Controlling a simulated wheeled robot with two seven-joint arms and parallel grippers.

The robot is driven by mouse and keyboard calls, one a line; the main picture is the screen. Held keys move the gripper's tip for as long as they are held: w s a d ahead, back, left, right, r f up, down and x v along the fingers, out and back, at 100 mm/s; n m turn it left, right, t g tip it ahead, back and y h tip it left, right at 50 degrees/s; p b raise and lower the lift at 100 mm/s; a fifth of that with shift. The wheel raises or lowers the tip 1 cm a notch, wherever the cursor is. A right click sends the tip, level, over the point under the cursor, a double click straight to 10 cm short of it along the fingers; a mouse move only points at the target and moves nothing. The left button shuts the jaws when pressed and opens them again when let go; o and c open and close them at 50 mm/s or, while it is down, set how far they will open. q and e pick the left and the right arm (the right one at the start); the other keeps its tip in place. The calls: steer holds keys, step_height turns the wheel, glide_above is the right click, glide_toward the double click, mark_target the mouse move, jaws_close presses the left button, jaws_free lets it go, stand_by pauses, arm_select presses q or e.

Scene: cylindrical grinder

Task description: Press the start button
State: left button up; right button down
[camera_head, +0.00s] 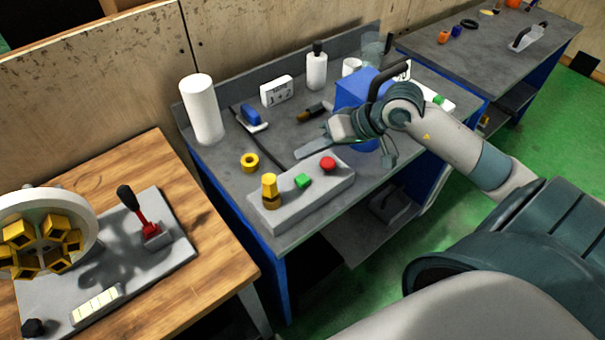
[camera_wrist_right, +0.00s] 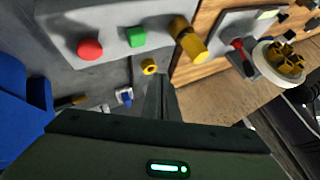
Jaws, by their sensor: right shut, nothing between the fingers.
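A grey control box (camera_head: 318,198) sits on the front of the grey workbench. The wrist view also shows the green button (camera_wrist_right: 136,37), the red button (camera_wrist_right: 90,48) and the yellow post (camera_wrist_right: 188,40). My right gripper (camera_head: 300,152) is shut and empty, behind the box as the head view sees it, apart from the buttons. Its fingers (camera_wrist_right: 160,98) point toward the yellow post side in the wrist view. My left gripper is not in view.
A blue box (camera_head: 358,92) stands behind my right wrist. A white cylinder (camera_head: 202,108), a yellow ring (camera_head: 250,162) and a blue-and-white brush-like item (camera_head: 251,118) are on the bench.

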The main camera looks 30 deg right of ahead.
mark_target(308, 180)
step_height(308, 180, down, 3)
steer(key=shift+f, duration=0.2)
steer(key=shift+f+b, duration=0.55)
steer(key=shift+b, duration=0.2)
steer(key=shift+f+b, duration=0.75)
steer(key=shift+b, duration=0.25)
stand_by(0.7)
steer(key=shift+f+b, duration=0.4)
steer(key=shift+b, duration=0.75)
